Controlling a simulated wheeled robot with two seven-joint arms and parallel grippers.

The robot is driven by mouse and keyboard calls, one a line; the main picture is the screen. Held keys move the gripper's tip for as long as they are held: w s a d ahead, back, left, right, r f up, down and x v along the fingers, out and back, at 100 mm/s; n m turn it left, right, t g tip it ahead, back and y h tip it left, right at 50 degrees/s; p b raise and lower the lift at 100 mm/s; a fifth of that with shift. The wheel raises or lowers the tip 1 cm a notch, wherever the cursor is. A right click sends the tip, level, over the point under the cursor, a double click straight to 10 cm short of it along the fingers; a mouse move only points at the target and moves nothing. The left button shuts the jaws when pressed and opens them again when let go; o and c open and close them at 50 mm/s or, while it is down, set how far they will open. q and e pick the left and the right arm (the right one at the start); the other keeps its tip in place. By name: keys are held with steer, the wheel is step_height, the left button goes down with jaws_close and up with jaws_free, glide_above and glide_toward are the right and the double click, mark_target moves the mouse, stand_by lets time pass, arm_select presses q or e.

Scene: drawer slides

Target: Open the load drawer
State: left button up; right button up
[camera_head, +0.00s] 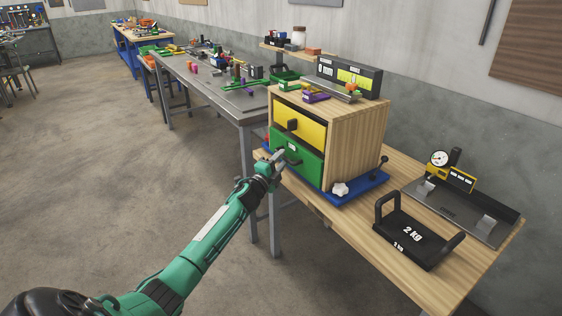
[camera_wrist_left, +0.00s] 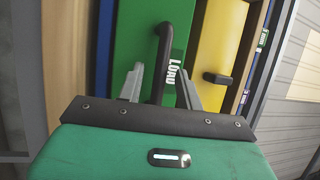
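The load drawer (camera_head: 312,163) is the lower, green drawer of a wooden cabinet (camera_head: 358,132), and it looks closed. Its front (camera_wrist_left: 127,38) carries a white LOAD label (camera_wrist_left: 176,72) in the left wrist view. Its black bar handle (camera_wrist_left: 162,60) stands out from the front. My left gripper (camera_head: 279,156) is at this handle. In the left wrist view its two grey fingers (camera_wrist_left: 160,88) are apart, one on each side of the handle, with gaps showing. My right gripper is not in view.
A yellow drawer (camera_head: 305,126) with a black knob sits above the green one. The cabinet stands on a blue base (camera_head: 345,195) on a wooden table (camera_head: 350,222). A black 2 kg weight (camera_head: 405,240) and a scale (camera_head: 478,214) lie to the right. Open floor lies left.

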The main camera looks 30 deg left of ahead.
arm_select(q)
steer(key=shift+w, duration=0.35)
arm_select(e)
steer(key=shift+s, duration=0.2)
arm_select(q)
jaws_close()
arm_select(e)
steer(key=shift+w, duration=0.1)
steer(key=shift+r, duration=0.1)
